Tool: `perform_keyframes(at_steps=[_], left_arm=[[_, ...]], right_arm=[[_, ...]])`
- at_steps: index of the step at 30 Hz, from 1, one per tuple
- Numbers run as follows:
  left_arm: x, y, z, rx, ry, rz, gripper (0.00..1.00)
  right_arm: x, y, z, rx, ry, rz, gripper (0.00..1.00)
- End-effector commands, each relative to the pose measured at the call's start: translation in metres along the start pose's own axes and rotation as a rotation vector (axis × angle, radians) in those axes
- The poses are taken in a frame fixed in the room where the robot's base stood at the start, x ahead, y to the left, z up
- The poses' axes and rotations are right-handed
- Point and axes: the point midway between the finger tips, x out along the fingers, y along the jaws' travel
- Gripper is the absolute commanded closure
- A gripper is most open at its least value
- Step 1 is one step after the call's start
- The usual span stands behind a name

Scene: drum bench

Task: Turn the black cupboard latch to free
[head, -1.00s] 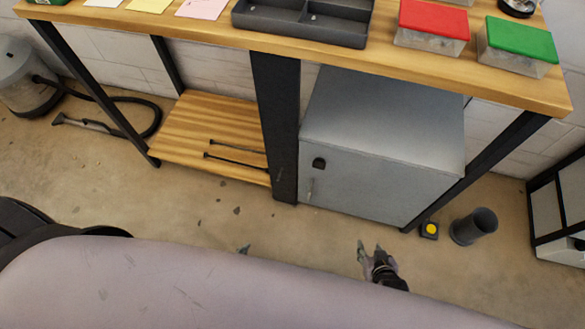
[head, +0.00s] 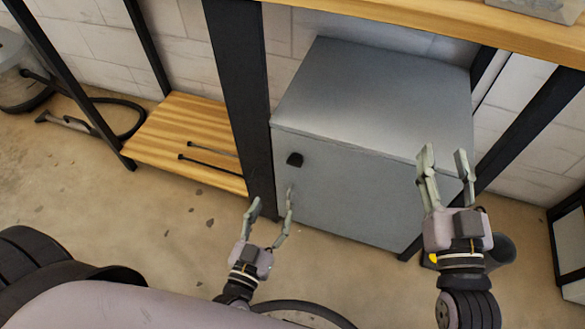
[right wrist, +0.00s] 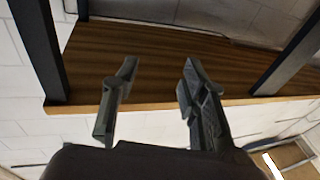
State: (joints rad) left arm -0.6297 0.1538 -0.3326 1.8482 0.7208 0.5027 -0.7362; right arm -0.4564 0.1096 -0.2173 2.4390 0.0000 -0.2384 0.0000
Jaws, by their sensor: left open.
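The grey cupboard (head: 345,195) stands under the bench. Its small black latch (head: 295,159) sits at the upper left of the front, and which way it is turned is too small to tell. My left gripper (head: 272,205) is open and empty, below the latch in the head view, with its right fingertip overlapping the lower left of the cupboard front. My right gripper (head: 445,160) is open and empty, in front of the cupboard's right side. In the right wrist view its spread fingers (right wrist: 158,80) have nothing between them but a wooden surface behind.
The wooden bench top (head: 410,17) runs above the cupboard. A black bench leg (head: 240,90) stands just left of it. A low wooden shelf (head: 190,125) holds two dark rods. A dark cylinder (head: 501,249) is partly hidden behind my right gripper.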

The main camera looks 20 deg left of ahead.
Motion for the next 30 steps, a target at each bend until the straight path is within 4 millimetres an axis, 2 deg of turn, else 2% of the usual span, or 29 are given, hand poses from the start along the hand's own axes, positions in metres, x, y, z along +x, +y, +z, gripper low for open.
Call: perform_keyframes(at_steps=[8,12,18,24,30], left_arm=[[0.063,0.0,0.001,-0.002,0.004,-0.001,0.45],[0.093,0.0,0.002,-0.002,0.003,0.0,0.45],[0.128,0.0,0.002,-0.003,0.001,-0.001,0.45],[0.146,0.0,0.001,-0.001,0.0,0.0,0.45],[0.149,0.0,0.001,0.0,-0.002,0.001,0.45]], right_arm=[[-0.003,-0.006,-0.043,0.008,0.257,-0.014,0.6],[-0.011,-0.009,-0.066,0.014,0.391,-0.02,0.6],[-0.025,-0.012,-0.092,0.021,0.554,-0.027,0.6],[-0.034,-0.013,-0.106,0.026,0.641,-0.03,0.6],[-0.036,-0.013,-0.109,0.027,0.658,-0.031,0.6]])
